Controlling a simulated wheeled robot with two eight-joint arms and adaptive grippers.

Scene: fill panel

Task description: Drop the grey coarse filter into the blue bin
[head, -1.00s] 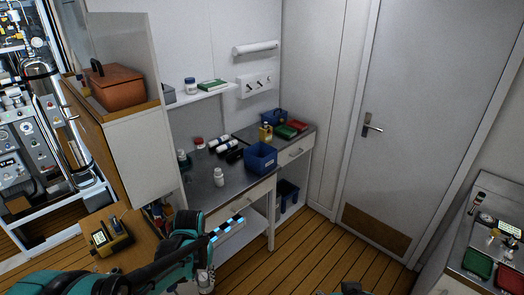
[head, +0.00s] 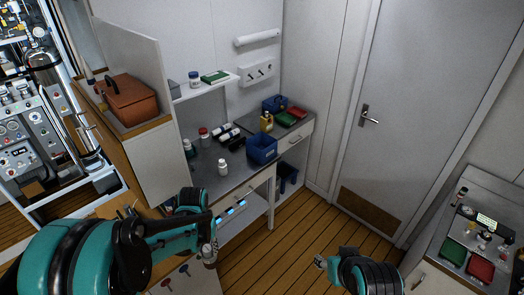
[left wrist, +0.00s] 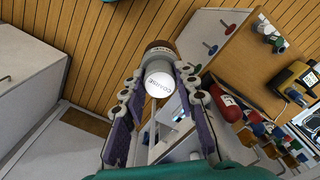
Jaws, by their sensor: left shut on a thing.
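My left gripper (left wrist: 157,95) is shut on the grey coarse filter, a short cylinder whose pale round end (left wrist: 158,84) carries dark lettering. A brown band shows at its far end. In the head view the left gripper (head: 209,243) is in front of the counter, low and left of the blue bin, with the filter (head: 209,256) small at its tip. An open blue bin (head: 262,149) stands on the counter's front edge. Its inside is mostly hidden. My right gripper (head: 321,262) is low over the floor; its jaws are too small to read.
Another blue bin (head: 270,104) stands at the counter's back, and a dark blue container (head: 288,180) is below. The wooden floor (head: 265,250) is clear.

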